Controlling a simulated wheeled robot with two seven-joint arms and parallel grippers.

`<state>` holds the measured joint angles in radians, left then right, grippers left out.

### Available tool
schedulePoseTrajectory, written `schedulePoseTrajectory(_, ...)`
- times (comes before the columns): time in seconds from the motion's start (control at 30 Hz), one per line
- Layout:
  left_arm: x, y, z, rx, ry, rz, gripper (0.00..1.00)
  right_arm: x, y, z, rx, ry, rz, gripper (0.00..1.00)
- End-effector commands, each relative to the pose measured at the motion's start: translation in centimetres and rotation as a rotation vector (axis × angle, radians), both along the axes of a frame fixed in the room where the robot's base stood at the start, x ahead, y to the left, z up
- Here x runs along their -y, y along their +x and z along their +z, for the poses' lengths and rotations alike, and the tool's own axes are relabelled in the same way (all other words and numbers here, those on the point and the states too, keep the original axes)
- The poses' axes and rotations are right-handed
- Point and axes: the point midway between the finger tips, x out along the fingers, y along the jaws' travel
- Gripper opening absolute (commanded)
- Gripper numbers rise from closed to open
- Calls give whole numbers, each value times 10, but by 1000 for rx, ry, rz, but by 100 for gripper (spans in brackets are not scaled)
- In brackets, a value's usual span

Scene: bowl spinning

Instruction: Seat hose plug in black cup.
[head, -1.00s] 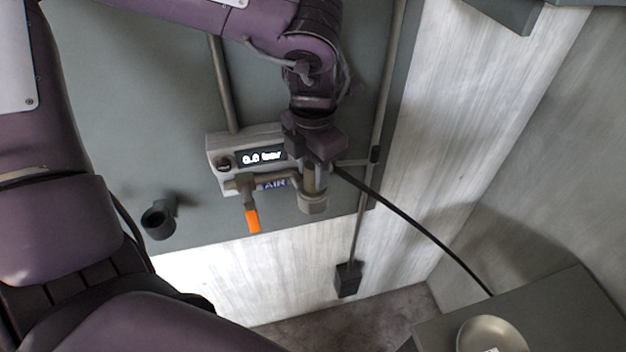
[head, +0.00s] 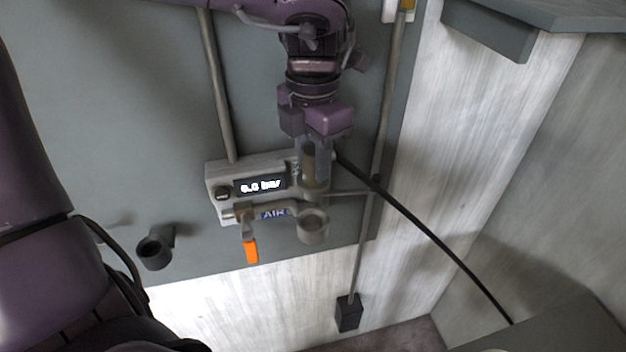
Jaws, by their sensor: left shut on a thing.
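My left gripper (head: 314,165) comes down from the top centre, with its fingers shut on the hose plug (head: 311,160). The plug is a tan-brown cylinder partly hidden by the fingers. A black hose (head: 430,233) leads from it to the lower right. Just below the plug is the grey round air outlet (head: 312,229), its open ring showing. Whether the plug's lower end still touches the outlet, I cannot tell. The black cup (head: 154,249) is fixed to the wall panel at the lower left, well apart from the gripper, and looks empty. My right gripper is not in view.
A grey unit with a pressure display (head: 260,185) sits beside the outlet, with an orange valve handle (head: 251,250) hanging below. Pipes run along the panel. A black box (head: 348,313) is on a pipe lower down. The panel between handle and cup is clear.

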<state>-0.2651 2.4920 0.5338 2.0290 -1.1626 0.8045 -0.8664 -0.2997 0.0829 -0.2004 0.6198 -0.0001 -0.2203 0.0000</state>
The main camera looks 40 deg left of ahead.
Motion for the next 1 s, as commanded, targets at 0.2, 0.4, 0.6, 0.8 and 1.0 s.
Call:
schedulePoseTrajectory(0.2, 0, 0, 20, 1, -1, 0, 4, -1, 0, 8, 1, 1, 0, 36)
schedulePoseTrajectory(0.4, 0, 0, 29, 0, 0, 1, 4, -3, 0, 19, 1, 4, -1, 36)
schedulePoseTrajectory(0.6, 0, 0, 39, 0, 0, 1, 4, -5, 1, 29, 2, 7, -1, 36)
schedulePoseTrajectory(0.8, 0, 0, 48, 1, -1, 0, 4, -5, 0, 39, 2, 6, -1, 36)
schedulePoseTrajectory(1.0, 0, 0, 56, 1, -1, 0, 4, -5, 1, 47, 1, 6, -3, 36)
